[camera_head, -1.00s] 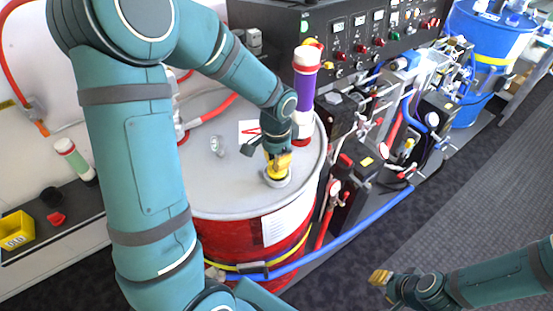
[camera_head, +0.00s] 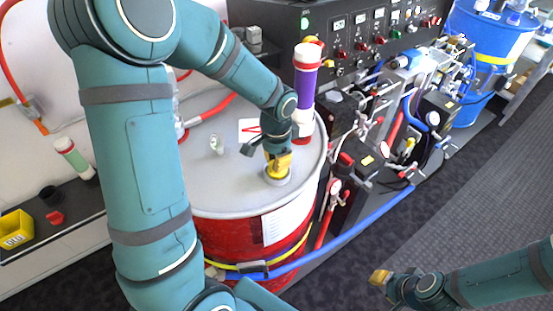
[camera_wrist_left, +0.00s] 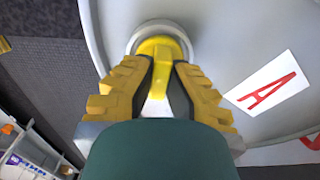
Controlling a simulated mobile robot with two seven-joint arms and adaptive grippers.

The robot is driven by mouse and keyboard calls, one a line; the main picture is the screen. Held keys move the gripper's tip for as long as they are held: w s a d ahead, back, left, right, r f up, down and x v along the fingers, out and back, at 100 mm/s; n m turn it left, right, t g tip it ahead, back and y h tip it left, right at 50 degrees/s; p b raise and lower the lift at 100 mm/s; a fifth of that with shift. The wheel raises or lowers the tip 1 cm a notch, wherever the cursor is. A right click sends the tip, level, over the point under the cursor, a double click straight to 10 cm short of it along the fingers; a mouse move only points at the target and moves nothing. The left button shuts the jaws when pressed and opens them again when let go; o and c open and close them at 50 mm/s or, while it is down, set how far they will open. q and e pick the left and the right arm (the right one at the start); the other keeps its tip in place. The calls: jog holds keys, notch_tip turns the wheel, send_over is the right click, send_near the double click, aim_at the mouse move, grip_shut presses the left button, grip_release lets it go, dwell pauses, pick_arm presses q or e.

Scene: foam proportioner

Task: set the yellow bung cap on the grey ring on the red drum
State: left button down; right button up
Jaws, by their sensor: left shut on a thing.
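The red drum (camera_head: 235,237) stands upright with a pale grey top. The grey ring (camera_head: 277,181) is on that top near the front right; it also shows in the left wrist view (camera_wrist_left: 135,40). The yellow bung cap (camera_wrist_left: 160,45) is at the ring, between the fingertips of my left gripper (camera_wrist_left: 160,72). My left gripper, also in the head view (camera_head: 278,166), points down and is shut on the cap. Whether the cap touches the ring I cannot tell. My right gripper (camera_head: 380,278) is at the lower right over the floor, away from the drum; its finger opening is unclear.
A card with a red A (camera_wrist_left: 268,88) lies on the drum top. A purple-and-white cylinder (camera_head: 305,85) stands behind the ring. Hoses and valves (camera_head: 350,170) crowd the right. A yellow bin (camera_head: 15,228) is at far left. The drum top's left part is mostly clear.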

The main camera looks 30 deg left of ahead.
pick_arm(q)
jog(key=shift+f, duration=0.25)
jog(key=c, duration=1.4)
grip_release()
jog(key=shift+r, duration=0.1)
notch_tip(320, 180, up, 11)
jog(key=p, duration=0.8)
jog(key=shift+s, duration=0.1)
